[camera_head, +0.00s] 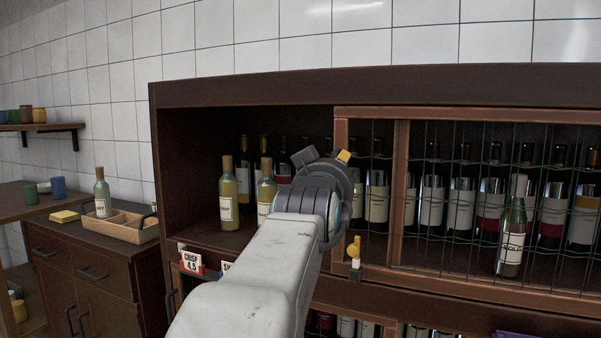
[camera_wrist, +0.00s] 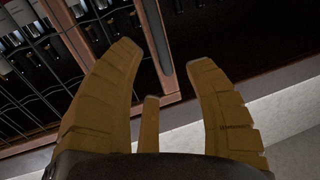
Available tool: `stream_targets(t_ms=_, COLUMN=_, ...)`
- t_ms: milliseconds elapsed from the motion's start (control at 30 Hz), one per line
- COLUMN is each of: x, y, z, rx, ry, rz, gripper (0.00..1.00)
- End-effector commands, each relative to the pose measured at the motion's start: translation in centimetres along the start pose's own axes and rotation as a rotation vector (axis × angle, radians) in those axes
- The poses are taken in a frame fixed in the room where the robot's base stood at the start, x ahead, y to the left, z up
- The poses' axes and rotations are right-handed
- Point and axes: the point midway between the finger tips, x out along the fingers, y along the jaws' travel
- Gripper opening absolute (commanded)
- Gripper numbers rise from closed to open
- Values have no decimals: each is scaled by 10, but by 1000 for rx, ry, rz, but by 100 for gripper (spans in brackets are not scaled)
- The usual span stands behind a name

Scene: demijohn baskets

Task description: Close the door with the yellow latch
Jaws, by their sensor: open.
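The wire-mesh door (camera_head: 400,190) has a brown wooden frame and covers the right part of the dark cabinet. The left part of the cabinet front is open. A small yellow latch (camera_head: 353,248) shows low by the door's left side, just right of my arm. In the wrist view a brown frame upright (camera_wrist: 156,45) appears between the fingertips. I cannot tell whether they touch it.
Bottles (camera_head: 228,195) stand on the open left shelf, with a price card (camera_head: 191,262) at its front edge. A side cabinet with a wooden tray (camera_head: 118,226) is at left.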

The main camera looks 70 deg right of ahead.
Motion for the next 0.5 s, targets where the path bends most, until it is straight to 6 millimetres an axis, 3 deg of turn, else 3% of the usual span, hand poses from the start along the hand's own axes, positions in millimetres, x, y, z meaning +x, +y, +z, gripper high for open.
stream_targets(t_ms=500, x=55, y=0, z=0, rx=0, ry=-1, rz=-1, gripper=49)
